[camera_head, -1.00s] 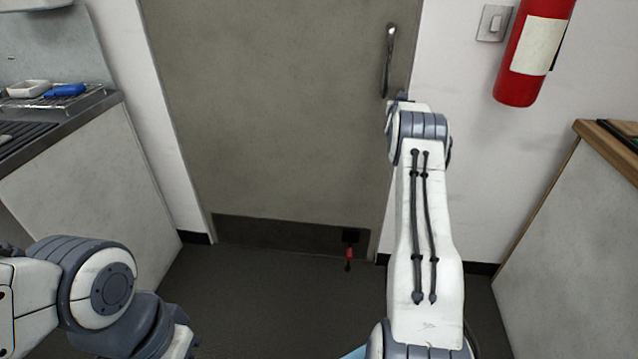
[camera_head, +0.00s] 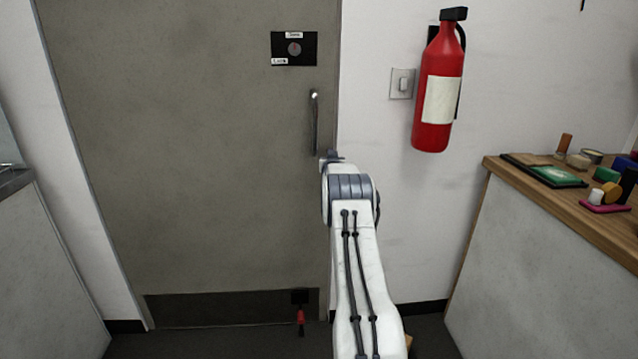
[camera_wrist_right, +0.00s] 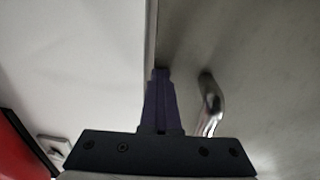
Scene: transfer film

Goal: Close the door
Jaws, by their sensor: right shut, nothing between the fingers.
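The grey door (camera_head: 190,150) fills the left and middle of the head view and looks flush or nearly flush with the white wall. Its metal handle (camera_head: 314,125) is upright near its right edge and also shows in the right wrist view (camera_wrist_right: 211,105). My right gripper (camera_head: 330,156) is at the door's right edge, just below the handle. In the right wrist view its fingers (camera_wrist_right: 161,75) are shut and empty, beside the handle with their tips at the door's edge. I cannot tell whether they touch it. My left gripper is out of view.
A black panel (camera_head: 294,48) is above the handle, and a red-tipped stop (camera_head: 300,318) is at the door's bottom. A fire extinguisher (camera_head: 439,90) and light switch (camera_head: 402,84) are on the wall. A wooden-topped counter (camera_head: 560,205) with small items stands right.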

